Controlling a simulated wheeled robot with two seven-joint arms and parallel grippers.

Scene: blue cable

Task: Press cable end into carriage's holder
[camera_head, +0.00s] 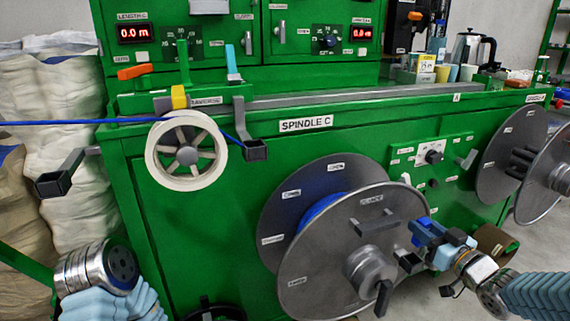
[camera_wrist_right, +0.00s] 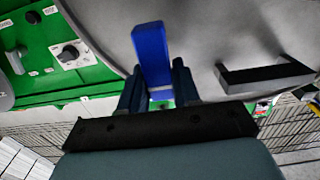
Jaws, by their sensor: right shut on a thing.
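My right gripper (camera_head: 424,236) is in front of the right edge of the large grey reel (camera_head: 330,260). In the right wrist view its fingers (camera_wrist_right: 158,88) are shut on a flat blue piece (camera_wrist_right: 152,52) that sticks out past them. I cannot tell whether this piece is the cable end. The blue cable (camera_head: 65,122) comes in from the left and passes the white spoked wheel (camera_head: 163,152) to near a dark square holder (camera_head: 256,150). The carriage (camera_head: 208,100), with a yellow band, is above the wheel. My left gripper is not clearly visible; only left arm parts show.
The green SPINDLE C cabinet (camera_head: 225,225) fills the middle. A dark bracket (camera_head: 375,223) sticks out of the reel face beside my right gripper; it also shows in the right wrist view (camera_wrist_right: 265,75). Another dark holder (camera_head: 52,184) juts out at left. More reels (camera_head: 545,185) stand at right.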

